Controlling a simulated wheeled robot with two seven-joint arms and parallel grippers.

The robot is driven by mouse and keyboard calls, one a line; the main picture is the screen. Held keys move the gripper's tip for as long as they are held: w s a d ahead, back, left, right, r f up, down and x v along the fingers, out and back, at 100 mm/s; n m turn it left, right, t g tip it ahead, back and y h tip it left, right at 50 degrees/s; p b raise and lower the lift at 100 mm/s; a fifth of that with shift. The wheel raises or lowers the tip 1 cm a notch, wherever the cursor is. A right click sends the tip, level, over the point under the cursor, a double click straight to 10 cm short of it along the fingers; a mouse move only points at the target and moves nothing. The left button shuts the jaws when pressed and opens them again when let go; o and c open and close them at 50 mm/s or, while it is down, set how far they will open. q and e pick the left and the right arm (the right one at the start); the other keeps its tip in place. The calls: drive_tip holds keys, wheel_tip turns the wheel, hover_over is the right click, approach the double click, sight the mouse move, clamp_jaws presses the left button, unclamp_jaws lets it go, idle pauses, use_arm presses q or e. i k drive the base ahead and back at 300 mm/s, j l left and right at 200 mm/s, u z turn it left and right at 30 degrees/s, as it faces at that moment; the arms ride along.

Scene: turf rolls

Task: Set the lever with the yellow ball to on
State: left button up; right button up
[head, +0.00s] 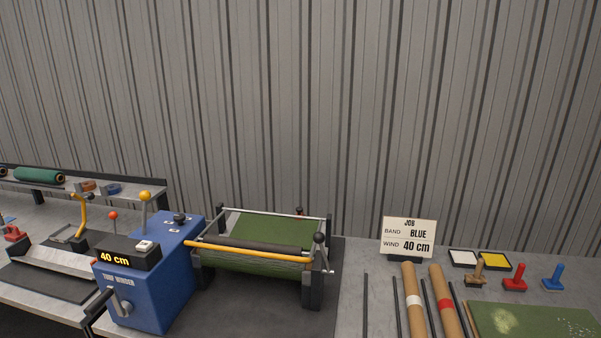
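The lever with the yellow ball (145,196) stands near upright behind the display, at the blue turf winder box (165,285). Its foot is partly hidden, and I cannot read from here which setting it is in. A second lever with a red ball (113,216) stands to its left. The box has a black display (122,257) reading 40 cm, with a pale button on top, and a black knob (179,217) behind. Neither of my grippers shows in the head view.
A roller frame (262,247) with green turf and an orange bar adjoins the box. A job card (409,238) reads band blue, wind 40 cm. Brown tubes (447,300), stamps (515,278) and a turf piece (530,320) lie right. A shelf (145,190) stands left.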

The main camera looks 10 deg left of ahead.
sight(145, 195)
drive_tip(key=u, duration=1.35)
drive_tip(key=i+j, duration=0.15)
drive_tip(key=j, duration=0.25)
drive_tip(key=i+j+u, duration=0.1)
drive_tip(key=j, duration=0.3)
drive_tip(key=i+j, duration=0.25)
drive_tip(key=j, duration=0.15)
